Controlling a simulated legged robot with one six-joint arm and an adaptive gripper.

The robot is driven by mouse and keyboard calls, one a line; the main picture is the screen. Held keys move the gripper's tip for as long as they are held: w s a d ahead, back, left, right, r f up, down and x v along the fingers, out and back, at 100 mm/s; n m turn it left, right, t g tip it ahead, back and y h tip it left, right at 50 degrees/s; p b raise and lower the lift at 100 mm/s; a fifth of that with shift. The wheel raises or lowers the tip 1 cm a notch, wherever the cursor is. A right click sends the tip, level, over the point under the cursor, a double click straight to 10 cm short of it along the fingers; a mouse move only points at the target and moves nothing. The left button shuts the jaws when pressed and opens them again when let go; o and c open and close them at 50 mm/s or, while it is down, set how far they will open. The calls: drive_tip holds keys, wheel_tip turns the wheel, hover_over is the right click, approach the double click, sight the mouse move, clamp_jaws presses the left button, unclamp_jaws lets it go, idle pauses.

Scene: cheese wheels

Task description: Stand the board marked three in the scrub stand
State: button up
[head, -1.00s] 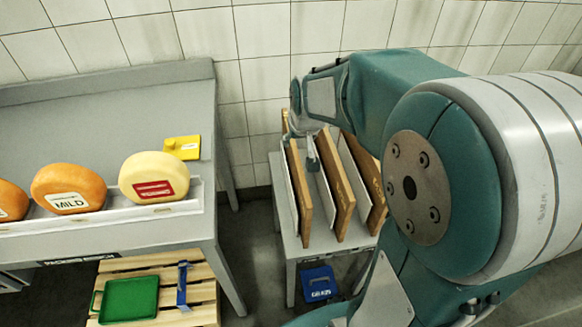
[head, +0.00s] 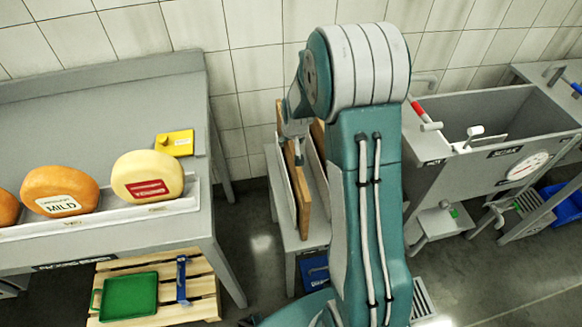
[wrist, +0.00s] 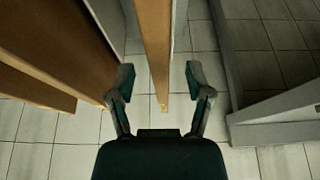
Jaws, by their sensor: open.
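Wooden boards stand on edge in a grey rack (head: 285,238) in the head view, with the nearest board (head: 304,205) facing right. No number three is readable on them. My gripper (head: 298,150) is at the boards' top edges, partly hidden by my arm. In the wrist view my gripper (wrist: 159,78) is open, with a thin board (wrist: 155,45) edge-on between its two fingers, apart from both. More boards (wrist: 65,45) stand to the left. I cannot pick out the scrub stand for sure.
A sink (head: 490,110) with a SOAK label and a dial stands at the right. At the left, cheese wheels (head: 148,178) sit on a grey counter (head: 100,110), above a pallet with a green tray (head: 128,298). Tiled wall lies behind the rack.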

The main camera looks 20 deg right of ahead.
drive_tip(key=x, duration=0.4)
drive_tip(key=shift+s+f, duration=0.1)
drive_tip(key=shift+f, duration=0.2)
clamp_jaws()
drive_tip(key=shift+r, duration=0.1)
drive_tip(key=shift+r, duration=0.1)
wheel_tip(320, 180, up, 20)
idle(0.6)
drive_tip(key=shift+s, duration=0.1)
